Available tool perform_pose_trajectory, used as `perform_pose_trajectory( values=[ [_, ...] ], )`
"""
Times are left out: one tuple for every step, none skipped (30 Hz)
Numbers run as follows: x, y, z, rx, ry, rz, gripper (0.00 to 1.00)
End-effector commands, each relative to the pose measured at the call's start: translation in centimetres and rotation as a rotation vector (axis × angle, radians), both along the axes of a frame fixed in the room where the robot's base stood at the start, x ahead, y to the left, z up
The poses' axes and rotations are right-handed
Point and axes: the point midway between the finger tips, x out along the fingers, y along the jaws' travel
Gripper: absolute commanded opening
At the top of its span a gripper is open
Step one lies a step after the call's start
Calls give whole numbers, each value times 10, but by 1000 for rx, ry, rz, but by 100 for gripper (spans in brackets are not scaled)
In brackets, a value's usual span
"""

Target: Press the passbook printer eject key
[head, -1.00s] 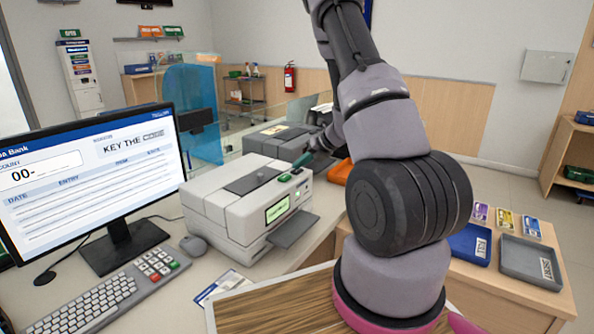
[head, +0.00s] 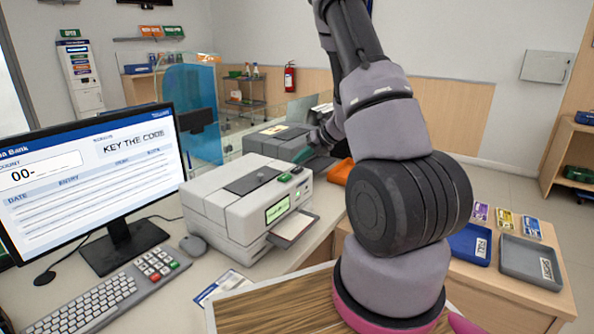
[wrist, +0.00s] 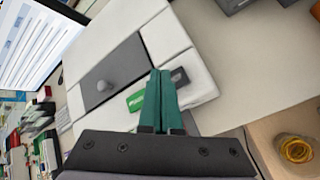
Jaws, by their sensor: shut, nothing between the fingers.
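The passbook printer (head: 232,208) is a pale box on the counter, right of the monitor, with a lit green display on its front. Its green eject key (head: 285,177) is on the top near the right edge, beside a dark key (head: 297,169). The green key also shows in the wrist view (wrist: 136,101). My gripper (wrist: 160,73) has green fingers shut together with nothing between them. In the head view its fingers (head: 303,155) are above and behind the keys, apart from them. A booklet with white pages and a reddish edge (head: 293,230) lies on the printer's front tray.
The monitor (head: 90,180) reads "KEY THE CODE". A second grey machine (head: 272,140) stands behind the printer. A blue tray (head: 470,245) and a grey tray (head: 530,262) are at right.

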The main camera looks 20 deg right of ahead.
Motion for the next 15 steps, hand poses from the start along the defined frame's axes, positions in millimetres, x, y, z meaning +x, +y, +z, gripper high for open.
perform_pose_trajectory(
  values=[
    [0, 0, 5, 0, -2, 0, 0],
    [0, 0, 8, 0, -2, 0, 0],
    [1, 0, 12, 0, -4, 0, 0],
    [1, 0, 15, 0, -5, 0, 0],
    [1, 0, 18, 0, -4, 0, 0],
    [0, 0, 22, -1, -3, 2, 0],
    [0, 0, 25, -1, -4, 1, 0],
    [1, 0, 28, 0, -4, 0, 0],
    [1, 0, 32, -1, -4, 1, 0],
    [1, 0, 35, -1, -3, 2, 0],
    [1, 0, 38, -1, -3, 2, 0],
    [1, 0, 41, 0, -3, 1, 0],
    [1, 0, 43, -1, -3, 2, 0],
    [1, 0, 45, 0, -3, 1, 0],
    [0, 0, 46, 0, -2, 1, 0]
  ],
)
